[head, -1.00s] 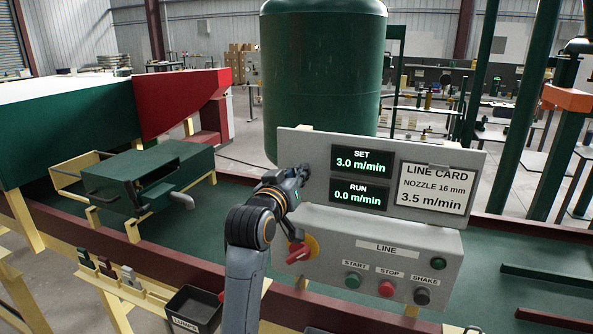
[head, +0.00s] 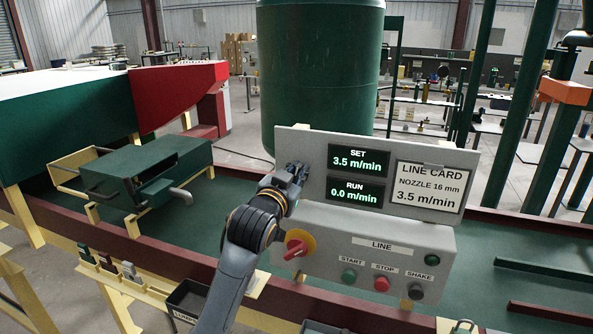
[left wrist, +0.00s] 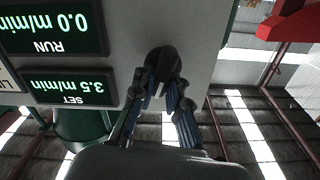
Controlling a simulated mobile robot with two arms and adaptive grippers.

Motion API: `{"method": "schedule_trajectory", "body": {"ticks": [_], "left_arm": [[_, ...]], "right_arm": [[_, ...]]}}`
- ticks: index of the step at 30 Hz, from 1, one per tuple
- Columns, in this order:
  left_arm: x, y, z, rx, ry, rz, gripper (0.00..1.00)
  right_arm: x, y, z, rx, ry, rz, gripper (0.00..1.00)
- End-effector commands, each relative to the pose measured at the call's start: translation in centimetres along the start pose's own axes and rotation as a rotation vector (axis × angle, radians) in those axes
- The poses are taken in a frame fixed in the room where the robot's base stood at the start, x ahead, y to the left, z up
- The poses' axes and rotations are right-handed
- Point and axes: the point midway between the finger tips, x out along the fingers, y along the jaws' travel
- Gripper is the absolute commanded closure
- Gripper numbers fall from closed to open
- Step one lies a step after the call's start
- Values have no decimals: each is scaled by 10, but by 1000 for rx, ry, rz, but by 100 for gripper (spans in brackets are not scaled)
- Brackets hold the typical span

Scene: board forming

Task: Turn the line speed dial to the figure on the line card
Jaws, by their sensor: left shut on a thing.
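The line speed dial is a dark round knob (left wrist: 163,60) on the grey panel (head: 310,148), left of the displays. In the left wrist view, my left gripper (left wrist: 166,88) is shut on it, one finger on each side. In the head view the left gripper (head: 297,174) hides most of the dial. The SET display (head: 358,160) reads 3.5 m/min. The RUN display (head: 356,190) reads 0.0 m/min. The line card (head: 428,187) reads NOZZLE 16 mm, 3.5 m/min. The right gripper is not in view.
Below the dial is a red rotary switch (head: 295,248) on a yellow disc, close to my left arm. The green START (head: 349,277), red STOP (head: 381,283) and dark SHAKE (head: 416,291) buttons sit to its right. A dark green tank (head: 320,75) stands behind the panel.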

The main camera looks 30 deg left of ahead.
Motion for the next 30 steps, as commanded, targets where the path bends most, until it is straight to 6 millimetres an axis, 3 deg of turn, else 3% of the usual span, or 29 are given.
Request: {"method": "schedule_trajectory", "body": {"ticks": [9,10,13,23,30], "left_arm": [[0,-1,-1,1,3,-2,100],[0,-1,-1,1,3,-2,80],[0,-1,-1,1,3,-2,62],[-2,0,0,0,1,-1,62],[-38,0,0,2,2,0,62]], "right_arm": [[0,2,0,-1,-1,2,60],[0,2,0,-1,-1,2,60],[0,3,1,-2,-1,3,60],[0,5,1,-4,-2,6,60],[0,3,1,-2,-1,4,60]]}}
